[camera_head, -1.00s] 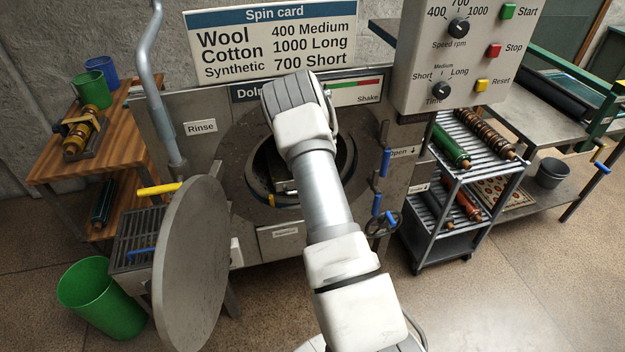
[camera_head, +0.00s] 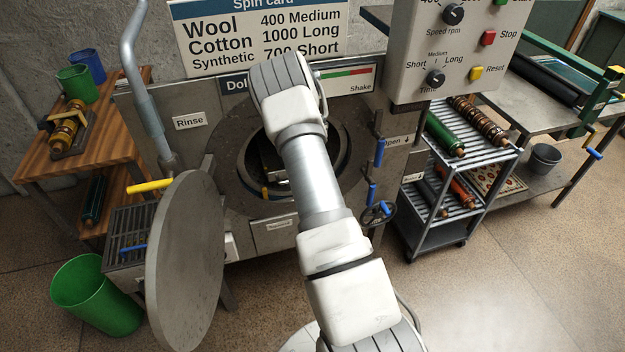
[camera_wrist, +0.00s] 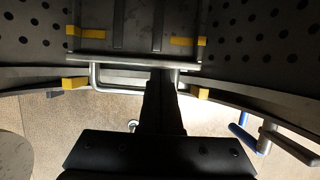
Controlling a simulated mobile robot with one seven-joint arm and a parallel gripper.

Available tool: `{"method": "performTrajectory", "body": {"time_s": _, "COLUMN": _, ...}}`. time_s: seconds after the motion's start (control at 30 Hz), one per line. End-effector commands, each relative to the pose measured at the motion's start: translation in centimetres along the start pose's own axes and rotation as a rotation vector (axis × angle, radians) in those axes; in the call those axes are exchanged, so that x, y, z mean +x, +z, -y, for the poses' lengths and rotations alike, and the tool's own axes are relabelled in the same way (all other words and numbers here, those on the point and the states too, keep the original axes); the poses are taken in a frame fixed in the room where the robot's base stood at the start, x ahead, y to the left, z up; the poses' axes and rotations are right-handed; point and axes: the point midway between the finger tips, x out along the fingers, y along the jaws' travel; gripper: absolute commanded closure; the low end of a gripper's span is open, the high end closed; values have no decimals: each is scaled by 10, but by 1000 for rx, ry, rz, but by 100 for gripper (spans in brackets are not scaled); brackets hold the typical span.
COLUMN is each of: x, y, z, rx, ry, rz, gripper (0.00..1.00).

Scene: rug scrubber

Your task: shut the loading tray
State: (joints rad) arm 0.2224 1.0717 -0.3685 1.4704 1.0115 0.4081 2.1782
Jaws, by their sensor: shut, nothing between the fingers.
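The loading tray (camera_wrist: 138,58) shows at the top of the wrist view, a dark ribbed tray with yellow blocks near its front corners. A grey bar handle (camera_wrist: 120,86) runs along its front edge. My gripper (camera_wrist: 163,76) is shut and empty. Its dark fingers overlap the right part of the handle and reach the tray's front edge; whether they touch is unclear. In the head view, part of the tray (camera_head: 268,160) shows inside the machine's round opening (camera_head: 232,168). My arm hides the rest of it and my gripper.
The round door (camera_head: 185,265) stands open at left. Blue handles (camera_head: 379,152) and a handwheel (camera_head: 377,214) sit right of the opening. A control box (camera_head: 440,50) hangs above right. A roller rack (camera_head: 470,205) stands at right, a green bin (camera_head: 95,295) at left.

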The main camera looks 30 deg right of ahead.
Motion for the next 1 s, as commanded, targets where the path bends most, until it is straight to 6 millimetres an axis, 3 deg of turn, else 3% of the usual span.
{"method": "performTrajectory", "body": {"time_s": 0.23, "x": -46, "y": -1, "z": -1, "rx": 1, "ry": 2, "rz": 2, "gripper": 100}}
{"method": "performTrajectory", "body": {"time_s": 0.73, "x": -70, "y": -83, "z": 1, "rx": 5, "ry": 3, "rz": -3, "gripper": 100}}
{"method": "performTrajectory", "body": {"time_s": 1.0, "x": -82, "y": -110, "z": 1, "rx": 1, "ry": 2, "rz": -3, "gripper": 100}}
